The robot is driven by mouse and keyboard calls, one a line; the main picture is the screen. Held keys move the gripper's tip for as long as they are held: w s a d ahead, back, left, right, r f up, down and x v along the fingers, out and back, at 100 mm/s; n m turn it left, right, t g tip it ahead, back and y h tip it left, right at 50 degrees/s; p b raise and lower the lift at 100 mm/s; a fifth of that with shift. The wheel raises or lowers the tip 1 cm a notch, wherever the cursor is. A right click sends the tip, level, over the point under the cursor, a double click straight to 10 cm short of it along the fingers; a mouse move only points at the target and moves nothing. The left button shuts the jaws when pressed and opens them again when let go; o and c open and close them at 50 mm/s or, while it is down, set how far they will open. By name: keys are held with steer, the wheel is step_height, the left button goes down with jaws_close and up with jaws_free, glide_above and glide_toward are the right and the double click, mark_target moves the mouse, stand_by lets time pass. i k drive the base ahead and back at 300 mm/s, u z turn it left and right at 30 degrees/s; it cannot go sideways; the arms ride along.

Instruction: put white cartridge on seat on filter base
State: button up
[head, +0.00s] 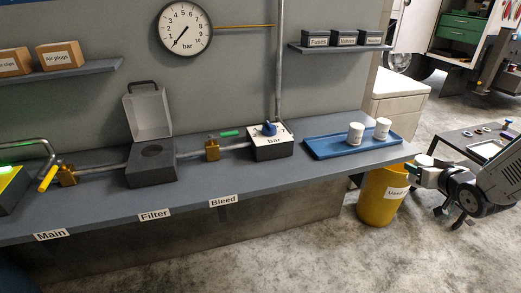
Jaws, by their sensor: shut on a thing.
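The filter base (151,171) is a dark block on the bench above the "Filter" label, with a round dark seat (151,150) on top. Its pale clear lid (147,113) stands raised at the back. Two white cartridges stand upright on the blue tray (325,151), one left (356,134) and one right (382,128). My gripper (425,170) is at the right, off the bench end and beside the yellow bin's rim. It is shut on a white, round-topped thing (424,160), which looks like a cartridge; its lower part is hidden.
The yellow bin (378,205) stands on the floor by the bench end. Left of the tray is a box with a blue knob (269,129). Pipes and brass valves (212,149) flank the filter base. A low dark table (470,140) stands at right.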

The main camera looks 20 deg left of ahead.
mark_target(152, 149)
steer(key=k, duration=0.15)
steer(key=u, duration=1.45)
steer(key=i, duration=0.3)
steer(key=u, duration=0.05)
